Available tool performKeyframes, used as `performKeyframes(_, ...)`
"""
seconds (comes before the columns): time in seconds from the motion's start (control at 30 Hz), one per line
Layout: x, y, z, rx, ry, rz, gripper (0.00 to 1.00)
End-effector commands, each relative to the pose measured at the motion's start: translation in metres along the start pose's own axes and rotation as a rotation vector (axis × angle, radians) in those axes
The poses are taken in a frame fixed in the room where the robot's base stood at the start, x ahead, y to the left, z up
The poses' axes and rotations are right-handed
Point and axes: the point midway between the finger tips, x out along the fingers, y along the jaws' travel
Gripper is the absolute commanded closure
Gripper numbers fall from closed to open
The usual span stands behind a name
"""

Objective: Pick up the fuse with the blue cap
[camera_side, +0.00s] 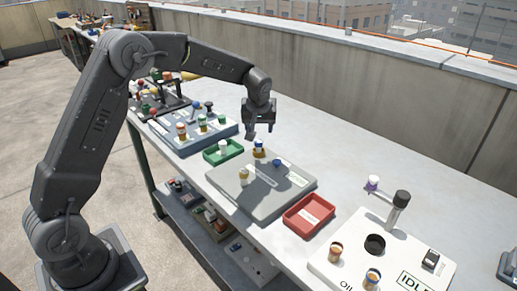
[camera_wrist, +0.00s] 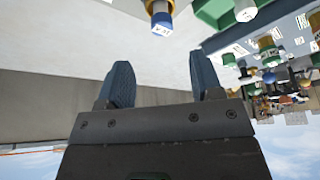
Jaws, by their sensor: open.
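My gripper (camera_side: 262,132) is open and empty above the panel, apart from the fuse. Its two blue-grey fingers (camera_wrist: 162,80) are spread wide in the wrist view.
A tan fuse (camera_side: 243,175) stands nearer on the panel. A green tray (camera_side: 209,156) and a blue-grey fuse rack (camera_side: 172,140) lie left, a red tray (camera_side: 290,222) right. A white panel (camera_side: 400,272) with a tall black-topped post (camera_side: 398,208) stands further right.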

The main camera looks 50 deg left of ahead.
Motion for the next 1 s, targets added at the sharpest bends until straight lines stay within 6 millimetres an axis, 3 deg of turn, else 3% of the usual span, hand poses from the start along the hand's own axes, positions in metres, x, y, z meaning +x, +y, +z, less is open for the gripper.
performKeyframes(0.1, 0.021, 0.0, 0.0, 0.001, -0.001, -0.001, 0.4)
performKeyframes(0.37, 0.04, -0.001, 0.0, 0.001, 0.001, 0.001, 0.4)
performKeyframes(0.67, 0.081, -0.003, 0.0, 0.002, -0.001, 0.001, 0.4)
performKeyframes(1.0, 0.087, -0.003, 0.0, 0.002, 0.0, 0.003, 0.41)
